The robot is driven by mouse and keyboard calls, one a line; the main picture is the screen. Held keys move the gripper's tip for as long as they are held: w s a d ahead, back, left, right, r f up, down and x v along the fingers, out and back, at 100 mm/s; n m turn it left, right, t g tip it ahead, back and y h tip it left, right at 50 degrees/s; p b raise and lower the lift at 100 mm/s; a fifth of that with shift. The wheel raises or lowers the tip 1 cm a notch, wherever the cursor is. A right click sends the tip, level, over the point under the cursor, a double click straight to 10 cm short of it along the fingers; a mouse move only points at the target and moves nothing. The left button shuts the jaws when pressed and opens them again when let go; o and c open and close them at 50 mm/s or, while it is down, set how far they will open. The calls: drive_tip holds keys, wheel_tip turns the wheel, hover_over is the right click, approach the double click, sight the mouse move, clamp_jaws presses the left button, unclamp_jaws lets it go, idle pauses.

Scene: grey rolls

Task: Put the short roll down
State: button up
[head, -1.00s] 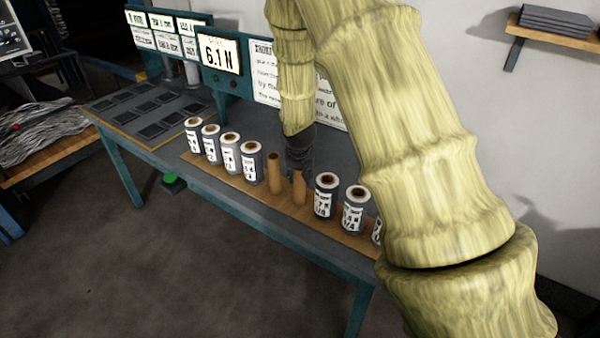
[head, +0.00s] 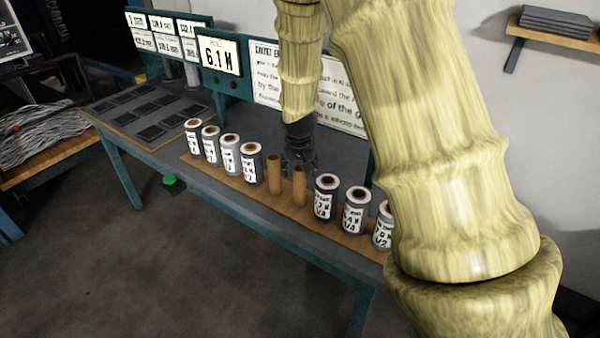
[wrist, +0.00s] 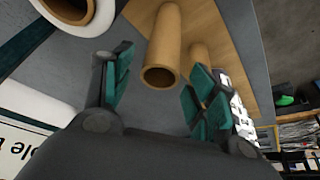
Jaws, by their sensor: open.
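Two bare brown tubes stand upright on the wooden board: a left tube (head: 274,176) and a right tube (head: 299,188). I cannot tell which roll is the short one. My gripper (head: 299,162) is open, just behind and above the right tube. In the wrist view, my gripper's green-padded fingers (wrist: 158,88) are spread wide, with a brown tube (wrist: 166,40) showing beyond the gap between them. Its open end faces the camera and nothing is gripped. The other tube (wrist: 199,54) shows partly behind the right finger.
Wrapped rolls with labels stand in a row on the board (head: 232,180): several to the left (head: 231,156), and more to the right (head: 355,212), close to the tubes. A sign panel (head: 220,56) reading 6.1 stands behind. The bench's left part holds dark flat pieces (head: 150,108).

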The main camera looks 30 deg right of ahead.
drive_tip(key=b+v, duration=0.1)
drive_tip(key=v, duration=0.6)
idle(0.6)
